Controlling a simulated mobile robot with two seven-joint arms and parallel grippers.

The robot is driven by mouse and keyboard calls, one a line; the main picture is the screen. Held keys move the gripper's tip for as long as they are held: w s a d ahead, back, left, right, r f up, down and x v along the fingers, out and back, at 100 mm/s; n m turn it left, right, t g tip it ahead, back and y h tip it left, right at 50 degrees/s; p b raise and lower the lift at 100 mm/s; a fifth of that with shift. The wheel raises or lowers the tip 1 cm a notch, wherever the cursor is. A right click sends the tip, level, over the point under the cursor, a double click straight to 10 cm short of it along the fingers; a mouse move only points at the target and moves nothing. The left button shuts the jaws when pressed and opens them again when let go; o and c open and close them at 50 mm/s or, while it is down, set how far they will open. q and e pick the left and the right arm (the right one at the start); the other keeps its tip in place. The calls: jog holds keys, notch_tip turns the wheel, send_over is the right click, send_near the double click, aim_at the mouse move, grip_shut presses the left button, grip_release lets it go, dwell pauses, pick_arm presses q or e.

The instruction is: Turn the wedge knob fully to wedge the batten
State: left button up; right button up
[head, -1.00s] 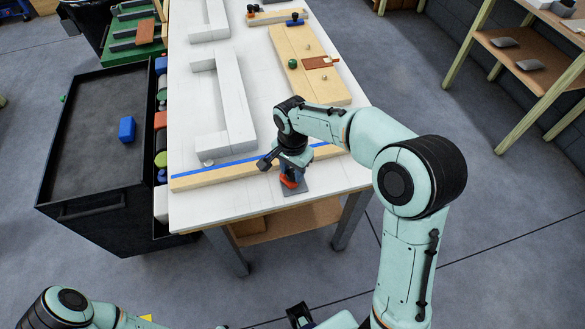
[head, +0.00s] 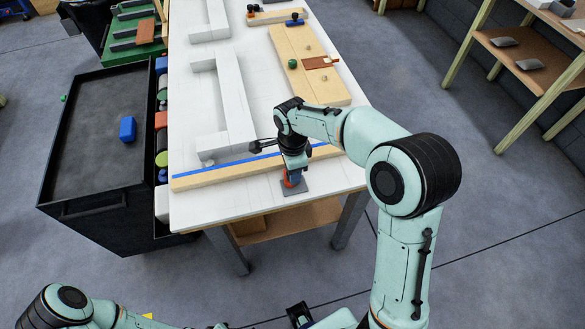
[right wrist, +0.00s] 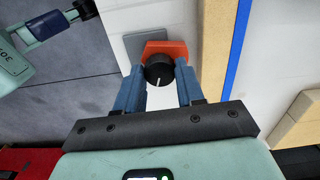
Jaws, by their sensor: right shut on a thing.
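The wedge knob (right wrist: 159,71) is black with a white line and sits against an orange block (right wrist: 168,49). A grey plate (head: 295,188) lies under it near the table's front right corner. My right gripper (head: 291,176) points down at the knob; its blue fingers (right wrist: 160,85) are closed on the knob's two sides. In the head view the gripper hides the knob. The long pale wooden batten (head: 220,177), with a blue strip (head: 225,166) along it, lies across the table's front.
A white U-shaped frame (head: 205,95) lies behind the batten on the white table (head: 200,205). A wooden board (head: 285,45) with small knobs is at the back right. A black cart (head: 90,190) with a blue block (head: 127,128) stands left of the table.

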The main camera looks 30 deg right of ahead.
dwell(0.4)
jog(key=o, duration=1)
jog(key=shift+o, duration=0.2)
pick_arm(q)
jog(key=shift+w+r+p, duration=0.3)
jog(key=shift+r+p, duration=0.15)
jog(key=shift+r, duration=0.1)
jog(key=shift+w+r+p, duration=0.3)
jog(key=shift+r+p, duration=0.15)
jog(key=shift+r, duration=0.1)
pick_arm(e)
notch_tip(320, 180, up, 14)
jog(key=shift+f, duration=0.25)
